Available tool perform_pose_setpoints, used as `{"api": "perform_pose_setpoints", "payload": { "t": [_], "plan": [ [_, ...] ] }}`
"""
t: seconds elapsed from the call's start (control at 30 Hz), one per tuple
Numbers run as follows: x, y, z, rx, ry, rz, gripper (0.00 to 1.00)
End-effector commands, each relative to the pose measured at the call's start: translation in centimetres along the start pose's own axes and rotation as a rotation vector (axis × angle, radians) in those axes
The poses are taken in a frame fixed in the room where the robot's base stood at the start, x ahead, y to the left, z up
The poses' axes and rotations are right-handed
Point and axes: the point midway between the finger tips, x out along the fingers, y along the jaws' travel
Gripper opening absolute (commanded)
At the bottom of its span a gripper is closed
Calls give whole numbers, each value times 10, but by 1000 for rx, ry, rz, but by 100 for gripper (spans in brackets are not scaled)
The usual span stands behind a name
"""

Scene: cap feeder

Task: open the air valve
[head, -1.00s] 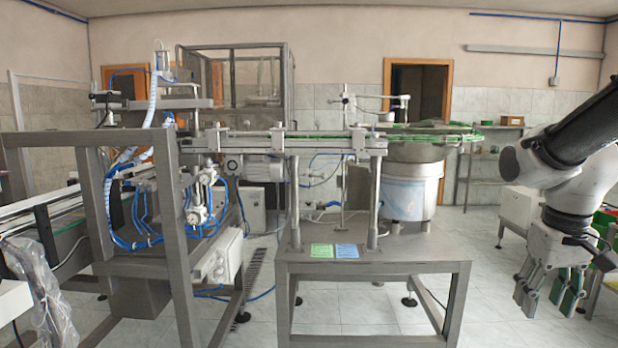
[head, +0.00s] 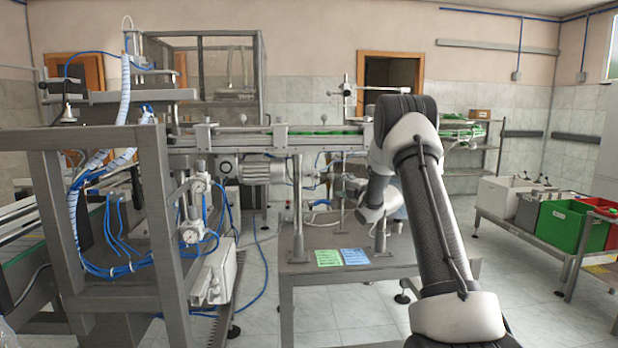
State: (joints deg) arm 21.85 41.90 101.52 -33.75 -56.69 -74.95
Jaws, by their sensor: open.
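A small valve-like fitting with blue on it (head: 318,204), which looks like the air valve, sits low above the steel table, under the conveyor. It is too small to tell the position of its handle. My arm reaches forward from the lower right. My gripper (head: 343,186) is at the arm's far end, under the conveyor, pointing left. It is open, appears empty, and is a little to the right of the fitting and slightly higher in the picture. I cannot tell its distance from the fitting. My wrist hides part of the table's right side and the feeder bowl behind.
The steel table (head: 300,272) carries green and blue labels (head: 340,257) and conveyor posts. The conveyor rail (head: 290,140) runs above my gripper. A frame with blue hoses and gauges (head: 198,186) stands left. Crates (head: 562,226) stand on a right-hand rack. Floor between is clear.

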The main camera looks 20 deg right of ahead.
Motion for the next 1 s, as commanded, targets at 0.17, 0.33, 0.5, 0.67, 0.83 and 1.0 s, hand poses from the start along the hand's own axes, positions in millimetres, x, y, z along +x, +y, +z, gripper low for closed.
{"api": "perform_pose_setpoints", "payload": {
  "t": [0.17, 0.33, 0.5, 0.67, 0.83, 1.0],
  "plan": [
    [3, 16, -5, -119, 17, 71, 49],
    [26, 17, -6, -125, 17, 70, 49],
    [55, 19, -7, -123, 16, 69, 49],
    [72, 20, -7, -121, 16, 67, 49],
    [77, 20, -6, -121, 15, 67, 49],
    [77, 20, -6, -121, 15, 67, 47]
  ]
}}
